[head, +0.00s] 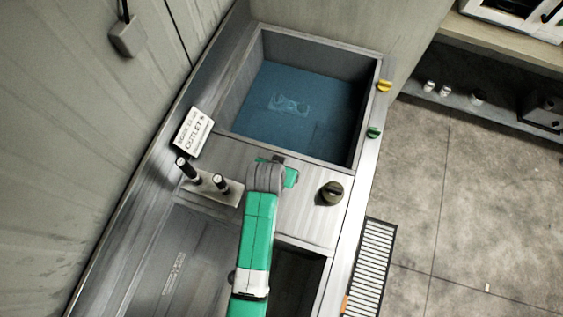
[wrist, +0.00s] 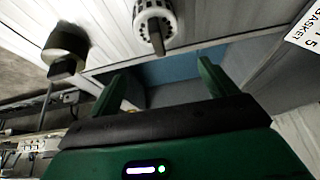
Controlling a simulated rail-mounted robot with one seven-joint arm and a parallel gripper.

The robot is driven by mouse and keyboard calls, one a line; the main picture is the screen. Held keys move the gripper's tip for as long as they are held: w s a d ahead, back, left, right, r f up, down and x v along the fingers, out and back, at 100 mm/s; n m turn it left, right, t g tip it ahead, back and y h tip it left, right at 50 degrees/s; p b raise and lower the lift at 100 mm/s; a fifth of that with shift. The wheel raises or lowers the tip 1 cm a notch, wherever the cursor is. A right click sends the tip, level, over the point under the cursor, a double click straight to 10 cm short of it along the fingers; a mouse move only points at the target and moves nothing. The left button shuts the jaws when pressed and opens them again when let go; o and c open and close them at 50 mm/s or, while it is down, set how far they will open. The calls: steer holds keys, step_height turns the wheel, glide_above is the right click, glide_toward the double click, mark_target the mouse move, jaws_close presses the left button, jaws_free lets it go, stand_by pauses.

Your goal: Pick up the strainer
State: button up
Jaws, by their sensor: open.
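My gripper (wrist: 164,72) is open in the wrist view, its two green fingers apart with nothing between them. In the head view my gripper (head: 284,174) is over the ledge at the near side of the blue-filled basin, largely hidden by my arm. A white slotted round piece with a grey stem (wrist: 154,22) shows beyond the fingers in the wrist view, apart from them. It looks like the strainer, but I cannot be sure. I cannot make it out in the head view, where my arm may cover it.
The basin (head: 370,100) holds blue liquid, with a faint pale shape in it. A dark round knob-like object (head: 331,192) stands right of my gripper. Two dark posts (head: 221,184) and a lettered sign (head: 193,132) are to the left. Yellow (head: 384,86) and green (head: 374,132) handles line the right edge.

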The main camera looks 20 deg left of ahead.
steer(key=s+f, duration=0.1)
steer(key=s+f+g, duration=0.1)
steer(key=f, duration=0.1)
steer(key=shift+f, duration=0.2)
steer(key=shift+b+x, duration=0.35)
steer(key=shift+x, duration=3.5)
steer(key=c, duration=1.1)
